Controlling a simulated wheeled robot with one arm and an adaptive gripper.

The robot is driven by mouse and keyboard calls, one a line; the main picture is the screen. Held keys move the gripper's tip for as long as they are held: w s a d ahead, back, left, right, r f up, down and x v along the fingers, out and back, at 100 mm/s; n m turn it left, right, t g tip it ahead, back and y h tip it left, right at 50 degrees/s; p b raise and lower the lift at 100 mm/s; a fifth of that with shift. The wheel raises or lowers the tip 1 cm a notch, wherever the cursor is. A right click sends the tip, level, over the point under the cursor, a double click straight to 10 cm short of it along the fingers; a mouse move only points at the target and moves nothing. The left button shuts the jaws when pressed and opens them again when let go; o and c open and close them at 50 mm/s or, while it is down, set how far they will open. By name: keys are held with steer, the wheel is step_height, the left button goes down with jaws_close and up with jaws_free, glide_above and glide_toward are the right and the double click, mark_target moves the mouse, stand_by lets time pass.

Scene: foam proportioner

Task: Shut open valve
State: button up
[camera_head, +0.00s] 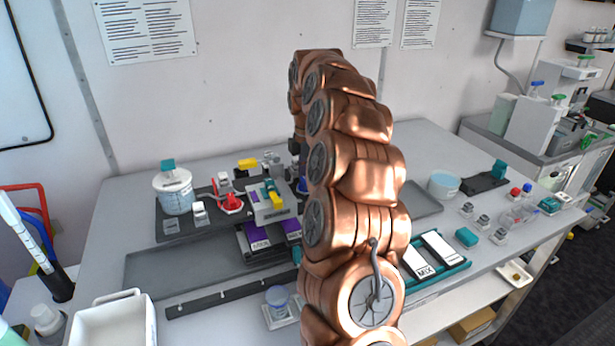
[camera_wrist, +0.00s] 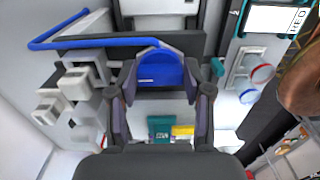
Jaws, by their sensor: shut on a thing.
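My gripper (camera_wrist: 160,72) has its two fingers on either side of a rounded blue part (camera_wrist: 160,68), closed on it, in the wrist view. I cannot tell for sure whether this part is a valve handle. A teal piece (camera_wrist: 160,127) and a yellow piece (camera_wrist: 183,130) show beyond the palm. In the head view my copper arm hides most of the gripper and what it holds. Left of the arm, a grey unit (camera_head: 272,212) carries teal and yellow parts. A red fitting (camera_head: 231,204) sits left of it, with a yellow piece (camera_head: 247,163) behind.
A clear tub (camera_head: 174,192) stands at the left of the bench. A white bin (camera_head: 112,318) is at front left. A teal rack with a MIX panel (camera_head: 418,264) lies right of my arm. A grey tray (camera_head: 150,265) is bare at its left end.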

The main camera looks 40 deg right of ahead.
steer(key=shift+r, duration=0.1)
steer(key=o, duration=1.2)
steer(key=shift+c, duration=0.2)
steer(key=shift+r, duration=3.7)
steer(key=shift+a, duration=0.1)
